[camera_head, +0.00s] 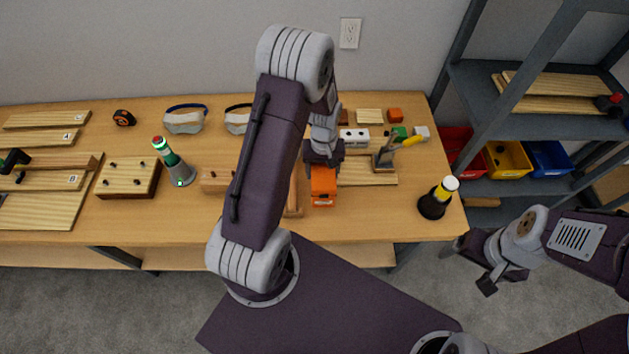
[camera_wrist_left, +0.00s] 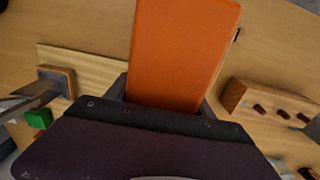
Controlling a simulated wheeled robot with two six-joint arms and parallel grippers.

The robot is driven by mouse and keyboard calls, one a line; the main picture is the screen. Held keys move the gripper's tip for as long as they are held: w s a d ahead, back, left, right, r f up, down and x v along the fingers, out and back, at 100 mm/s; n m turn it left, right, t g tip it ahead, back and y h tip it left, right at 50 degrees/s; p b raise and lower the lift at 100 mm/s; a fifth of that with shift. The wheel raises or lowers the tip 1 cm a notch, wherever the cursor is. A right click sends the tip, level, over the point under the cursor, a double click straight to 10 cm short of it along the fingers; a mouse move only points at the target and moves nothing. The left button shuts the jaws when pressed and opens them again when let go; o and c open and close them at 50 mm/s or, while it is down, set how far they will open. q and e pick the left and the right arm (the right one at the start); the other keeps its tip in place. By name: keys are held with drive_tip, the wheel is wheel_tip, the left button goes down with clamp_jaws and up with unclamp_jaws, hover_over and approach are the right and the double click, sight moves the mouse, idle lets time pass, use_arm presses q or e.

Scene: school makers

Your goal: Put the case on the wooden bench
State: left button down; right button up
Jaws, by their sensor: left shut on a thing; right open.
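The orange case (camera_head: 323,186) is at the front middle of the wooden bench (camera_head: 420,218) in the head view. My left gripper (camera_head: 323,166) is shut on it, with my left arm reaching over the bench. In the left wrist view the case (camera_wrist_left: 185,50) stands out from between the jaws, over the bench top. I cannot tell whether it touches the wood. My right gripper (camera_head: 468,266) is open and empty, off the bench's front right corner above the floor.
A tool holder (camera_head: 383,160) is right of the case. Grey shelving (camera_head: 530,125) with coloured bins rises at right.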

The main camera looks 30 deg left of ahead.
sight(317, 165)
use_arm(q)
drive_tip(key=shift+s+a+f, duration=0.25)
drive_tip(key=shift+s+f, duration=0.55)
drive_tip(key=shift+s, duration=0.3)
drive_tip(key=shift+f, duration=2)
drive_tip(key=shift+c, duration=1.8)
unclamp_jaws()
drive_tip(key=shift+f, duration=0.1)
wheel_tip(317, 165, up, 12)
drive_tip(key=shift+r, duration=0.15)
drive_tip(key=s+d+r+m, duration=0.2)
drive_tip(key=d, duration=0.1)
drive_tip(key=shift+s+r, duration=0.3)
drive_tip(key=shift+r, duration=0.05)
drive_tip(key=s+d+r+m+t, duration=0.1)
drive_tip(key=s+d+r+m, duration=0.1)
drive_tip(key=s, duration=0.4)
drive_tip(key=shift+d+r+m, duration=0.2)
drive_tip(key=shift+d+m, duration=0.65)
drive_tip(key=shift+m, duration=0.25)
